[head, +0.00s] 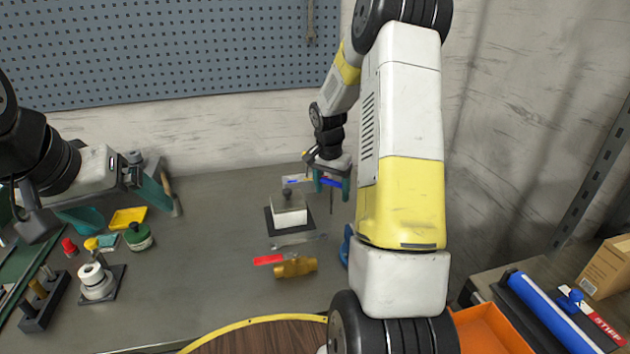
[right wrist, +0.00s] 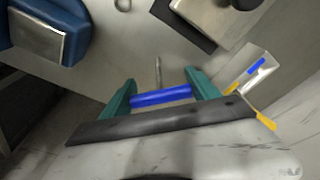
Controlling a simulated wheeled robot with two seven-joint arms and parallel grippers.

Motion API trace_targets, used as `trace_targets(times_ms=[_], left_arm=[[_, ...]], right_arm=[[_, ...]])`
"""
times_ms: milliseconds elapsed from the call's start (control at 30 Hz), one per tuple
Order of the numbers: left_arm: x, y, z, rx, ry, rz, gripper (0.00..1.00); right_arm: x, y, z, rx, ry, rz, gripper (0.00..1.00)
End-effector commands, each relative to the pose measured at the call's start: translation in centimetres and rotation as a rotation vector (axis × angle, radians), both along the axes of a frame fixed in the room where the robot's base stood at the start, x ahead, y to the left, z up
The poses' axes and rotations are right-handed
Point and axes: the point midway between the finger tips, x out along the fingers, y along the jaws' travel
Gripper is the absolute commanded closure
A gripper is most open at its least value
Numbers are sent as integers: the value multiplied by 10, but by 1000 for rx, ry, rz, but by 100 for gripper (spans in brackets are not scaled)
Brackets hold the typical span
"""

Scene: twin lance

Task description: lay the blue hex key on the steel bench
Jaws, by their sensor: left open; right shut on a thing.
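The blue hex key (head: 331,183) is held in my right gripper (head: 332,184), above the back of the steel bench (head: 210,280). In the right wrist view its blue grip (right wrist: 162,96) lies crosswise between the two teal fingers, and its thin grey shank (right wrist: 158,70) sticks out away from the gripper. How high the key is above the bench is hard to tell. My left gripper (head: 158,192) is open over the left part of the bench, with no object seen in it.
A knobbed steel block (head: 289,215) on a dark pad stands near the right gripper. A wrench (head: 298,241) and a red-handled brass valve (head: 296,267) lie before it. A green jar (head: 138,237) and yellow tray (head: 128,217) are left. The bench's middle is clear.

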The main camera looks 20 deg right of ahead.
Motion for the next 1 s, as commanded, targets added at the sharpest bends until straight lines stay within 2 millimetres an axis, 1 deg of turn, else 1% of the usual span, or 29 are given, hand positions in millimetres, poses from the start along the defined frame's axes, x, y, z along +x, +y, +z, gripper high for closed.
trace_targets(times_ms=[67,100,167,200,467,567,667,1000], left_arm=[[0,0,0,0,0,0,8],[0,0,0,0,0,0,8],[0,0,0,0,0,0,8],[0,0,0,0,0,0,8],[0,0,0,0,0,0,8],[0,0,0,0,0,0,8],[0,0,0,0,0,0,8],[0,0,0,0,0,0,8]], right_arm=[[0,0,-3,0,1,0,73],[0,0,-2,1,1,0,22],[0,0,-2,1,1,0,11],[0,0,-2,1,1,0,8],[0,0,-2,0,0,0,8],[0,0,3,-1,-1,0,8],[-1,1,15,-2,-3,0,8],[-8,9,86,-1,-3,0,8]])
